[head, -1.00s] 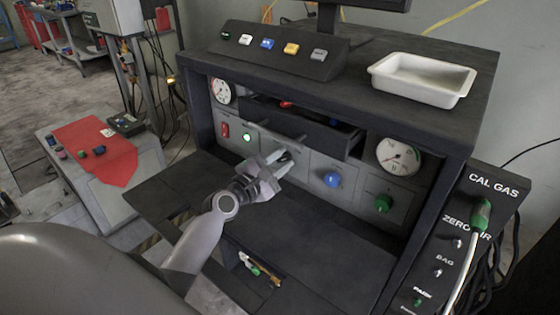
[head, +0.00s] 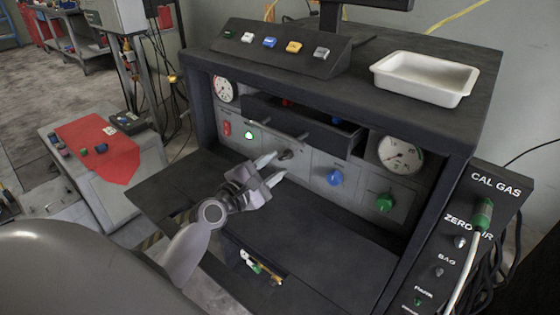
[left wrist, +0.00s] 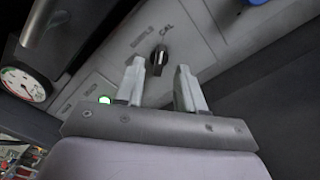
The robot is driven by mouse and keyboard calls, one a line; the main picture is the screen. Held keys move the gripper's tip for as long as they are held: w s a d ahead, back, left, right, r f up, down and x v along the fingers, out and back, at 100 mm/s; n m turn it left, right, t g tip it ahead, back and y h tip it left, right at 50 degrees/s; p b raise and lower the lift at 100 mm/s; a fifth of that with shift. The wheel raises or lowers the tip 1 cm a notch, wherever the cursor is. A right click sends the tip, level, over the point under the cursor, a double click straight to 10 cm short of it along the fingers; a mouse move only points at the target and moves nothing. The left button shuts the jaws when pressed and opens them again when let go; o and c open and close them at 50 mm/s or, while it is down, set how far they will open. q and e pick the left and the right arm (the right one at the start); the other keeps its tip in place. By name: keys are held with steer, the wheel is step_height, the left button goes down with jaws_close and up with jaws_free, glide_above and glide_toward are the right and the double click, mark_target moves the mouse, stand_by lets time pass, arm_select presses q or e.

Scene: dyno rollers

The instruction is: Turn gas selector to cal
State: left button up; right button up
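The gas selector is a small dark knob (head: 286,155) on the grey front panel (head: 312,170), under the drawer. In the left wrist view the black knob (left wrist: 159,58) shows with the word CAL printed just above it. Its long grip lies roughly in line with that word; which end points is too small to tell. My left gripper (head: 277,167) is open and empty. Its fingertips (left wrist: 158,66) are just in front of the knob, one to each side in the wrist view, apparently not touching it. My right gripper is not in view.
A blue knob (head: 334,177) and a green knob (head: 385,203) are right of the selector. A lit green lamp (head: 249,135) is left of it. The drawer (head: 300,127) sticks out above. A dark shelf (head: 300,220) lies below. A CAL GAS panel (head: 490,185) stands at right.

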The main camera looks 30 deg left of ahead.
arm_select(q)
steer(key=shift+s+a, duration=0.1)
steer(key=shift+s, duration=1.65)
